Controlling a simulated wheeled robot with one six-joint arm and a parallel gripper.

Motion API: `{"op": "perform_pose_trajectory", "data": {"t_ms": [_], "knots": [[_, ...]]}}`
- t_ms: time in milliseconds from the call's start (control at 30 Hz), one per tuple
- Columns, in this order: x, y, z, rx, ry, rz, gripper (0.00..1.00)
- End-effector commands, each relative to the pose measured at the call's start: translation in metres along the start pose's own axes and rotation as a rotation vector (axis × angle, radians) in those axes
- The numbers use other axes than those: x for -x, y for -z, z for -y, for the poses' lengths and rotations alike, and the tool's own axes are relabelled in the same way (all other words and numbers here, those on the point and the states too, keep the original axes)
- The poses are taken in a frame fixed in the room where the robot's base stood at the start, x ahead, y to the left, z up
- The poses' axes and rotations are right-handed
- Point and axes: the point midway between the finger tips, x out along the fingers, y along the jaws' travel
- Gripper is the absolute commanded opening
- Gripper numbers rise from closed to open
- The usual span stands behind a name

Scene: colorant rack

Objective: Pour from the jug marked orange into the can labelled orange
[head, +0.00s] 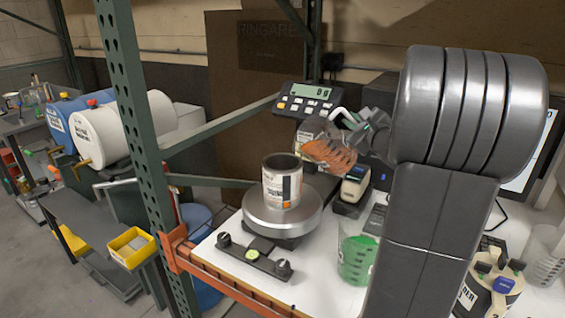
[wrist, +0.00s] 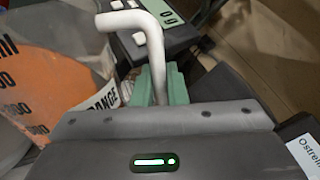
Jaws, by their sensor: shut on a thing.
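A clear jug (head: 328,153) with orange contents is held in the air, tilted, up and to the right of the can. In the wrist view the jug (wrist: 40,80) shows at left, with a label partly reading "RANGE". My gripper (head: 352,126) is shut on the jug's white handle; its green pads (wrist: 162,86) clasp the handle (wrist: 150,35). An open-topped can (head: 283,183) with a white, orange and black label stands upright on a round scale (head: 255,212). The label's words are too small to read. I see no stream between jug and can.
A jug with green contents (head: 357,258) stands on the white bench beside my arm. A scale display (head: 305,100) is behind the can. A small device (head: 353,187) sits right of the can. A green rack post (head: 135,130) rises at left.

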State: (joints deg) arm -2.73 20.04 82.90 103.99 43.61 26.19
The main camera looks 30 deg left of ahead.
Motion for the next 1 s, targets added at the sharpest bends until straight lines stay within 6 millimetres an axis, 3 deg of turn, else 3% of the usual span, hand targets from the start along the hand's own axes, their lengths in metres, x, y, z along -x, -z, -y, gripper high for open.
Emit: {"op": "perform_pose_trajectory", "data": {"t_ms": [1000], "knots": [[0.000, -0.015, 0.006, 0.080, 0.002, 0.003, 0.00]]}}
